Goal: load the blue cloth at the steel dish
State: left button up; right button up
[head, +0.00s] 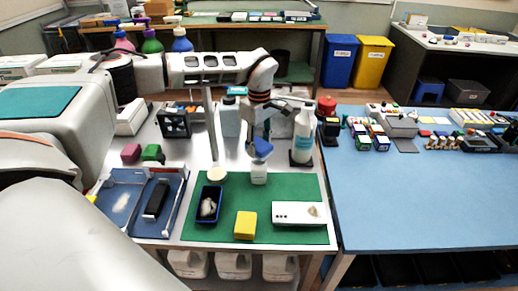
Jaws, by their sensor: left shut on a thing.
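My left gripper (260,135) points down over the bench and is shut on the blue cloth (262,149). The cloth hangs bunched just above a small white jar (259,174); I cannot tell whether they touch. A pale round shallow thing (217,174) sits left of the jar, at the back edge of the green mat; it may be the steel dish, but I cannot make out its material. My right gripper is not in view.
The green mat (290,188) holds a blue tray (208,211), a yellow sponge (245,225) and a white box (299,213). A pump bottle (303,135) stands right of the gripper. A blue tray with a dark phone (157,199) lies left.

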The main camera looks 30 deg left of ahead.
aim_at(259, 144)
pick_arm(q)
jog(key=shift+r, duration=1.75)
